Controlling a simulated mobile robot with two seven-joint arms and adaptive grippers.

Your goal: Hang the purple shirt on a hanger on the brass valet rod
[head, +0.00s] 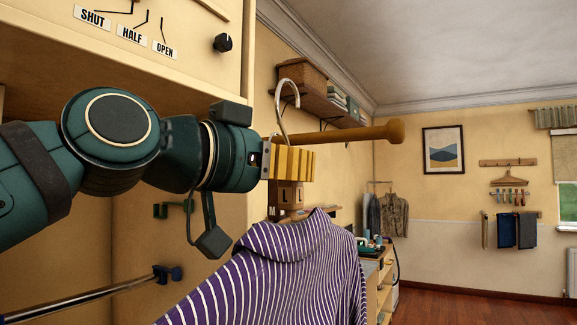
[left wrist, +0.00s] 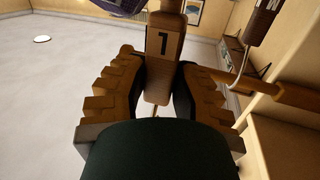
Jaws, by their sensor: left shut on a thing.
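The purple shirt with white stripes (head: 290,265) hangs below my left gripper (head: 292,165) on a hanger. My left gripper is shut on the hanger's block, which shows between the fingers in the left wrist view (left wrist: 163,45). The shirt's edge (left wrist: 122,5) shows at the top there. The brass valet rod (head: 355,134) passes right by the hook, whose tip shows above the rod's line; I cannot tell whether the hook is over it. My right gripper is not in view.
A cabinet panel with SHUT, HALF and OPEN labels and a black knob (head: 223,42) is above my left arm. A metal bar (head: 90,295) runs at lower left. A shelf with a basket (head: 290,77) is behind. Open floor (head: 470,308) lies at right.

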